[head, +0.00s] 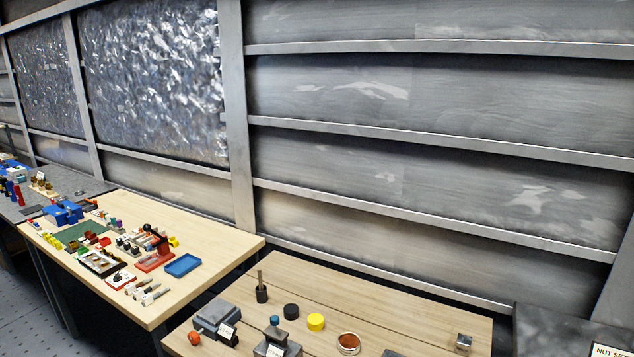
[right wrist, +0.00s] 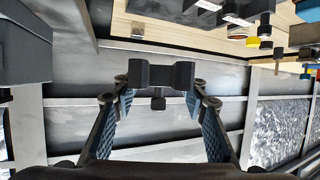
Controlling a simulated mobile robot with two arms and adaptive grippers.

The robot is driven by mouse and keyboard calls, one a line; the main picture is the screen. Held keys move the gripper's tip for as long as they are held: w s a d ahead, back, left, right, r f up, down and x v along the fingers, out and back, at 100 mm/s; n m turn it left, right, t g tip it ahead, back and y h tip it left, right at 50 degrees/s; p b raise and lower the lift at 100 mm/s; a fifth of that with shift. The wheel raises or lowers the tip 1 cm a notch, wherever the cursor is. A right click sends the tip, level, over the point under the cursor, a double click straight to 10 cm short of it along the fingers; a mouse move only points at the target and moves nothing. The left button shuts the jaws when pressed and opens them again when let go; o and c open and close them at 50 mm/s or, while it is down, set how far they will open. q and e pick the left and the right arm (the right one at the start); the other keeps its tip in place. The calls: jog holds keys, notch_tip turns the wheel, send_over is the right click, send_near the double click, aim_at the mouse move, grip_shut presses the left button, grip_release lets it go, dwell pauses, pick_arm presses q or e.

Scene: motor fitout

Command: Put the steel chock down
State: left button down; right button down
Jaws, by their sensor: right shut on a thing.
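In the right wrist view, a dark block with a notch in one side, which I take for the steel chock (right wrist: 160,77), sits between the fingertips of my right gripper (right wrist: 159,92). The blue-padded fingers are shut on it. A small dark knob shows at its middle, and no surface is seen touching it. The head view shows neither of my grippers, and the held chock does not show there. My left gripper is in neither view.
In the head view, the near wooden table (head: 425,309) carries a grey box (head: 214,317), a black disc (head: 291,311), a yellow disc (head: 316,321), a round reddish container (head: 348,343) and a small steel cube (head: 463,341). Bare wood lies between them. A cluttered bench (head: 215,238) stands left.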

jog(key=shift+s+a+n+y+b, duration=0.15)
jog(key=shift+a+n+y+b, duration=0.1)
jog(key=shift+n+y+b, duration=0.45)
jog(key=shift+s+a+r+n+y+b, duration=0.15)
jog(key=shift+a+n+y+b, duration=0.15)
jog(key=shift+n+y, duration=0.2)
jog(key=shift+s+a+r+n+y+b, duration=0.15)
jog(key=shift+a+n+y+b, duration=0.1)
jog(key=shift+n+y, duration=0.2)
jog(key=s+a+r+n+g+y+b, duration=0.2)
jog(key=s+a+r+n+y+b, duration=0.1)
jog(key=a, duration=0.3)
jog(key=s+a+r+n+g+y+b, duration=0.3)
jog(key=s+a+r+n+y, duration=0.2)
jog(key=a+n+y, duration=0.1)
jog(key=shift+s+a, duration=0.3)
jog(key=shift+a, duration=0.1)
jog(key=shift+y, duration=0.25)
jog(key=shift+f, duration=0.2)
